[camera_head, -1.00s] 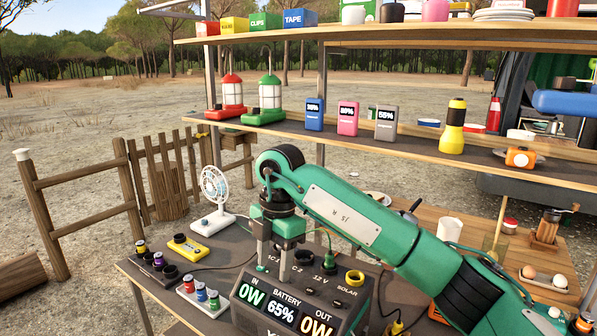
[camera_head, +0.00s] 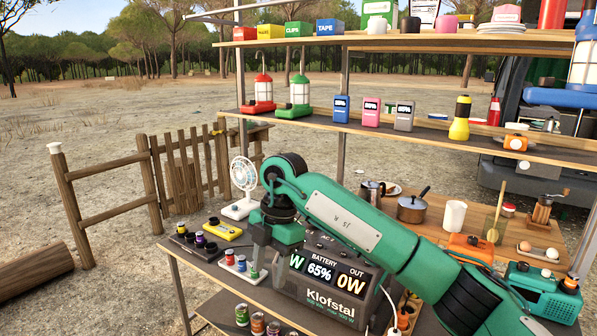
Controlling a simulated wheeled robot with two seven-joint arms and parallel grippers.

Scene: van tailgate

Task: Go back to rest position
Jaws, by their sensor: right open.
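My right gripper (camera_head: 268,258) hangs fingers-down at the end of my green right arm, which reaches in from the lower right. It is open, with nothing visible between its fingers. In the view it overlaps the left edge of the power station (camera_head: 330,308), whose display reads 65% battery. I cannot tell if the fingers touch it. The arm hides part of the power station's top. My left gripper is not in view.
A white fan (camera_head: 243,176), a yellow device (camera_head: 222,231) and a tray of small jars (camera_head: 240,270) are left of the power station. Shelves above hold lanterns (camera_head: 299,93) and a yellow flashlight (camera_head: 460,118). A pot (camera_head: 412,208) stands behind my arm. A blue lantern (camera_head: 585,55) is at the right edge.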

